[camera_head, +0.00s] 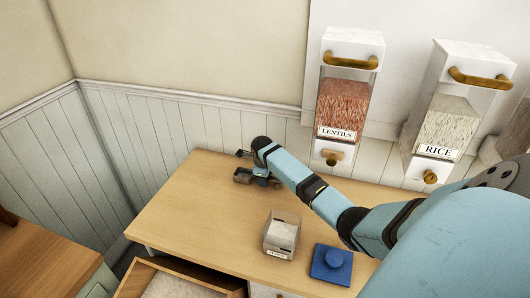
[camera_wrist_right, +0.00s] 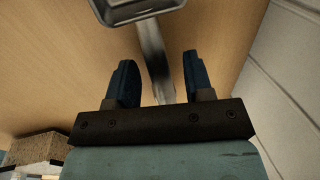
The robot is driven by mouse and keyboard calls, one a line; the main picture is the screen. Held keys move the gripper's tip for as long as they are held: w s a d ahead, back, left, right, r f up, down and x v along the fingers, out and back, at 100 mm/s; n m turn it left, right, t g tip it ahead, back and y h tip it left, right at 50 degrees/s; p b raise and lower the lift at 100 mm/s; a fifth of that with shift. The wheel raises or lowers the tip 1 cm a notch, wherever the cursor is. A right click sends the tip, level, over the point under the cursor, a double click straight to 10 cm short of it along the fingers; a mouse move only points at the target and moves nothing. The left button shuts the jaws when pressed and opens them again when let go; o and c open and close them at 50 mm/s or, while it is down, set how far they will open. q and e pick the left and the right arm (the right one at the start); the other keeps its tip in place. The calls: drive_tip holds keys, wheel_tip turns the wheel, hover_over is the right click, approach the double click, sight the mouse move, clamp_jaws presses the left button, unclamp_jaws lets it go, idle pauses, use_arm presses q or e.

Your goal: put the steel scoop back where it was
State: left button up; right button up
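The steel scoop (camera_head: 243,176) lies at the back left of the wooden counter, below the panelled wall. In the right wrist view its grey bowl (camera_wrist_right: 138,10) is at the top and its handle (camera_wrist_right: 152,50) runs down between my fingers. My right gripper (camera_head: 255,168) reaches the scoop from the right. In the wrist view the gripper (camera_wrist_right: 160,72) is open, with a finger on either side of the handle and a visible gap to each. Whether the handle is level with the fingertips or beyond them, I cannot tell. My left gripper is out of view.
A clear open container (camera_head: 270,243) with white contents and a blue knobbed lid (camera_head: 331,263) are on the counter's front part. Lentils (camera_head: 345,105) and rice (camera_head: 442,110) dispensers hang on the wall. A drawer (camera_head: 180,268) stands open below. The counter's left part is clear.

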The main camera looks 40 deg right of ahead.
drive_tip(key=v, duration=1.2)
drive_tip(key=shift+r+b, duration=0.15)
drive_tip(key=shift+b, duration=0.2)
drive_tip(key=shift+a, duration=0.1)
